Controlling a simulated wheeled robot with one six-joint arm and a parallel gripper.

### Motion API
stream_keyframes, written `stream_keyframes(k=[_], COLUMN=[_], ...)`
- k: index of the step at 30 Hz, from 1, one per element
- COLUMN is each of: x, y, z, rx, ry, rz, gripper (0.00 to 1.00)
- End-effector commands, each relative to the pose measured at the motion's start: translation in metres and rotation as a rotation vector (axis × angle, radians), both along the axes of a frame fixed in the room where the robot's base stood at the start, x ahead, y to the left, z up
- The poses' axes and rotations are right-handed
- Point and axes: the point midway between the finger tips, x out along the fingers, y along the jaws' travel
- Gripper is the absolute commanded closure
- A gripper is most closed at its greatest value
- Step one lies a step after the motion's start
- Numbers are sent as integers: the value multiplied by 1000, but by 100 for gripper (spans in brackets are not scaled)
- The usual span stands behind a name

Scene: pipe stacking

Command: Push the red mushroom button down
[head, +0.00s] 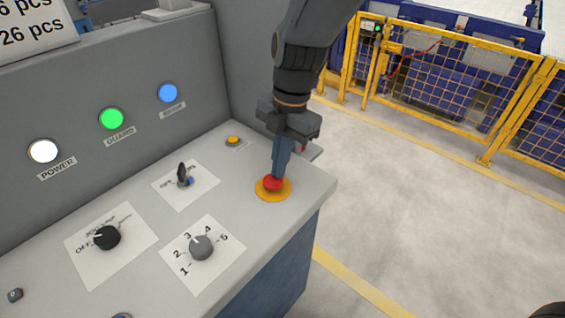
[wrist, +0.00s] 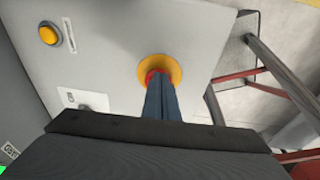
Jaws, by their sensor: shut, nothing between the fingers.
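The red mushroom button (head: 273,184) sits on a round yellow plate (head: 273,195) near the right end of the grey console top. My gripper (head: 277,175) is shut, points down, and has its fingertips at the top of the button. In the head view the tips appear to touch the red cap; I cannot tell how far it is pressed. In the wrist view the fingers (wrist: 160,88) cover most of the button (wrist: 151,75), and only a red edge shows against the yellow plate (wrist: 175,68).
A small yellow button (head: 234,140) is left of my gripper. A key switch (head: 184,176), a black knob (head: 107,237) and a grey numbered dial (head: 201,246) stand on the console (head: 150,262). White, green and blue lamps glow on its panel. A yellow fence (head: 470,85) stands beyond open floor.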

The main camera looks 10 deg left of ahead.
Motion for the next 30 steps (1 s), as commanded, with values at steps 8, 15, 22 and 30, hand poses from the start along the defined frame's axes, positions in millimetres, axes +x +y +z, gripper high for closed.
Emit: stream_keyframes(k=[8, 15, 22, 30], x=[-5, -4, 5, 12], y=[-3, -7, -11, -16], z=[-14, 10, 58, 112], rx=[-16, -8, 7, 7], ry=[11, 5, -9, -8], rz=[5, 3, -1, -2], gripper=[100, 100, 100, 100])
